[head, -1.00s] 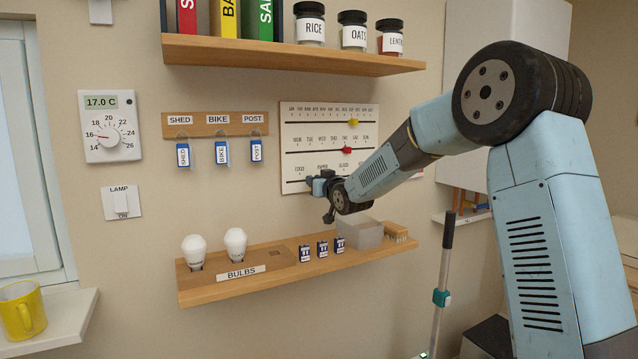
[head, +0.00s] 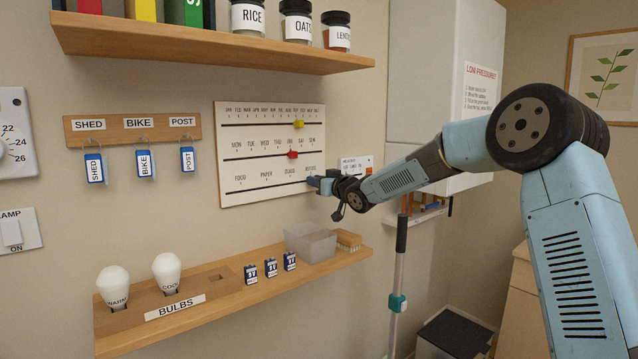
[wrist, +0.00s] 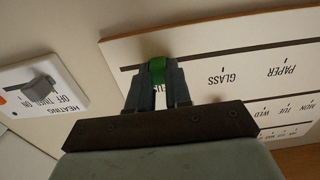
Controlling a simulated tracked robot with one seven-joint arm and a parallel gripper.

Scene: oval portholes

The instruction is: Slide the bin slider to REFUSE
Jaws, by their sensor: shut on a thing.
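The white slider board (head: 262,185) hangs on the wall with three tracks, for months, weekdays and bins. Its lowest track is labelled FOOD, PAPER, GLASS and REFUSE. The green bin slider (wrist: 157,70) shows in the wrist view between my fingertips, beyond GLASS, with a partly hidden label beside it. My gripper (head: 318,184) is shut on the green slider at the right end of the bin track, by the REFUSE label (head: 311,167). In the head view my gripper hides the slider. My gripper also shows in the wrist view (wrist: 157,78).
A yellow slider (head: 298,124) and a red slider (head: 293,154) sit on the upper tracks. A heating switch panel (wrist: 42,88) is just beyond the board's end. A shelf (head: 240,299) with bulbs, small blue-and-white blocks and a grey bin lies below.

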